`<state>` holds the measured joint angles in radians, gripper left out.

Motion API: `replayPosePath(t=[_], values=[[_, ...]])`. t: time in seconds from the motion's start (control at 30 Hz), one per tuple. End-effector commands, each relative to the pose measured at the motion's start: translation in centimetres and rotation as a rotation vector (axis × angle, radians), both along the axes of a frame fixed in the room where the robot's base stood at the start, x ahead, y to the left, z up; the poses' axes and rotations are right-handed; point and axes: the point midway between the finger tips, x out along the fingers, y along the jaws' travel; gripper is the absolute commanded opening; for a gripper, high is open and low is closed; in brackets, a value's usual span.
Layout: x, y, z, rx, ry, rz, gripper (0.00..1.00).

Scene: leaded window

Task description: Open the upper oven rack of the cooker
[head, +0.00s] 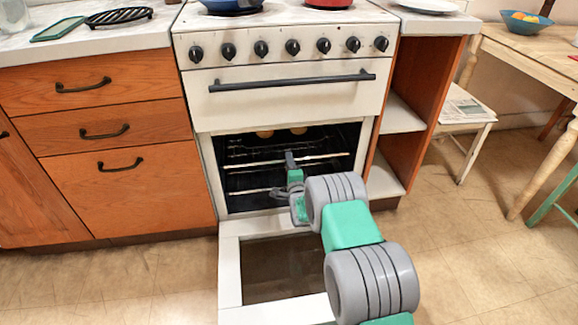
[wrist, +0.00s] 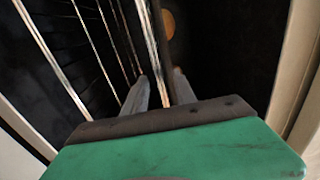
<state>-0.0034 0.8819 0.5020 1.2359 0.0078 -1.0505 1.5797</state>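The white cooker (head: 290,103) has its oven door (head: 229,268) folded down, and the dark oven cavity is open. The upper oven rack (head: 320,159) is inside, its pale front bar running across the opening. A lower rack (head: 250,191) lies beneath it. My gripper (head: 290,160) is at the middle of the upper rack's front bar. In the wrist view, the rack's bright bar (wrist: 152,45) runs between my two fingers (wrist: 161,84), which stand apart with a gap visible beside the bar. Contact with the bar is not clear.
Round tan items (head: 264,133) sit in the oven's upper part. The cooker's handle (head: 290,82) and knobs are above the opening. Wooden drawers (head: 105,130) stand left, an open shelf unit (head: 402,115) right. A table (head: 540,60) and chair (head: 465,115) are farther right. Floor beside the door is clear.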

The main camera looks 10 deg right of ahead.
Motion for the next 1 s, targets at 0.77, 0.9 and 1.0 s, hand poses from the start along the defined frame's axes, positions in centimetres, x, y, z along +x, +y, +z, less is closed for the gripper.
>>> replayPosePath(t=[0.77, 0.9, 1.0], values=[[1.49, 0.02, 0.04, -0.002, 0.001, 0.0, 0.01], [1.49, 0.02, 0.04, -0.002, 0.001, 0.0, 0.0], [1.49, 0.03, 0.03, -0.002, 0.001, 0.0, 0.0]])
